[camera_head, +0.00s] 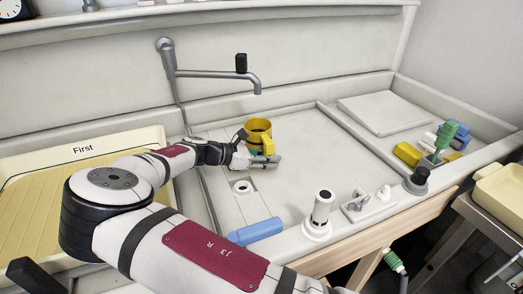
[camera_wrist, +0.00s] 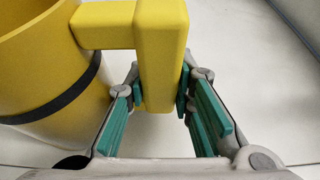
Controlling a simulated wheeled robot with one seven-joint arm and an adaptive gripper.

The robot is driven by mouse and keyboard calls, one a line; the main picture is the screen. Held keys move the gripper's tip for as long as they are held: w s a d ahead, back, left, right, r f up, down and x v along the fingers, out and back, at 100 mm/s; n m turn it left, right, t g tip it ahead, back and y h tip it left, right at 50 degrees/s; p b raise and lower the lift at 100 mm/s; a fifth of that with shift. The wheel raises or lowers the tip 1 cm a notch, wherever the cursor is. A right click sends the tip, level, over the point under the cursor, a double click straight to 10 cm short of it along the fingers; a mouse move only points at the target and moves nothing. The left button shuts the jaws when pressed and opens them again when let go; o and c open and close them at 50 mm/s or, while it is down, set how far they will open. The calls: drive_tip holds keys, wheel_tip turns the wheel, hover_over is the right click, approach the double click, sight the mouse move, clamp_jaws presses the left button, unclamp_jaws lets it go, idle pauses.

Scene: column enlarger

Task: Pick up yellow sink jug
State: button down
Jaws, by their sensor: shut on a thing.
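The yellow jug (camera_head: 258,130) stands in the light sink basin in the head view, with a dark band around its body. In the wrist view its yellow body (camera_wrist: 40,55) fills the upper left, and its squared handle (camera_wrist: 160,60) comes down between the fingers. My gripper (camera_wrist: 160,103) is shut on the handle, with green pads on both sides of it. In the head view my gripper (camera_head: 262,161) is at the near side of the jug. I cannot tell whether the jug's base touches the basin floor.
A tap (camera_head: 215,74) reaches over the sink behind the jug. A blue cylinder (camera_head: 256,231) and a white cylinder (camera_head: 320,212) are at the front. A yellow block (camera_head: 408,153) lies at right. A cream tray marked First (camera_head: 30,156) is at left. The basin right of the jug is clear.

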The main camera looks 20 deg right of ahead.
sight(266, 149)
drive_tip(key=shift+r, duration=0.2)
drive_tip(key=shift+r, duration=0.45)
drive_tip(key=shift+s+r, duration=0.2)
drive_tip(key=shift+r, duration=0.45)
drive_tip(key=shift+s+r, duration=0.15)
drive_tip(key=shift+r, duration=0.45)
drive_tip(key=s+r+p, duration=0.1)
drive_tip(key=s+p, duration=0.1)
drive_tip(key=s, duration=1.3)
drive_tip(key=shift+s+r+p, duration=0.15)
drive_tip(key=shift+p, duration=0.2)
drive_tip(key=c, duration=2.1)
unclamp_jaws()
clamp_jaws()
drive_tip(key=shift+a, duration=0.1)
